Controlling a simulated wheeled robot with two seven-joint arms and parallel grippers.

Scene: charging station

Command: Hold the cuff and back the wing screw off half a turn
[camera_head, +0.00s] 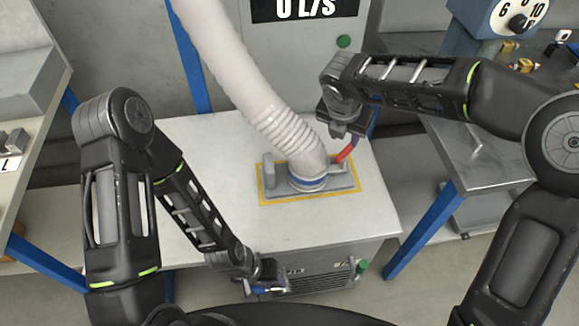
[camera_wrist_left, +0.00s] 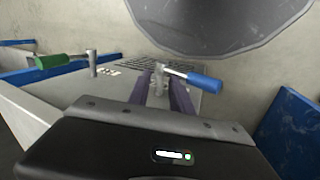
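The cuff (camera_head: 307,163) is the pale lower end of the ribbed hose. It stands on a grey plate (camera_head: 342,189) above a blue ring (camera_head: 308,182). A red handle (camera_head: 346,153) slants up at the cuff's right; I cannot tell whether it is the wing screw. My right gripper (camera_head: 352,142) points down at this handle; its grip is hidden. My left gripper (camera_head: 270,284) is low at the table's front, away from the cuff. In the left wrist view its purple fingers (camera_wrist_left: 162,92) stand either side of a blue-handled lever's (camera_wrist_left: 204,82) stem; contact is unclear.
A green-handled lever (camera_wrist_left: 62,61) stands beside the blue one, and its green end shows below the table (camera_head: 361,268). A vented cabinet (camera_head: 325,278) is under the front edge. The white tabletop (camera_head: 205,140) is clear left of the plate. A bench (camera_head: 470,160) stands at right.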

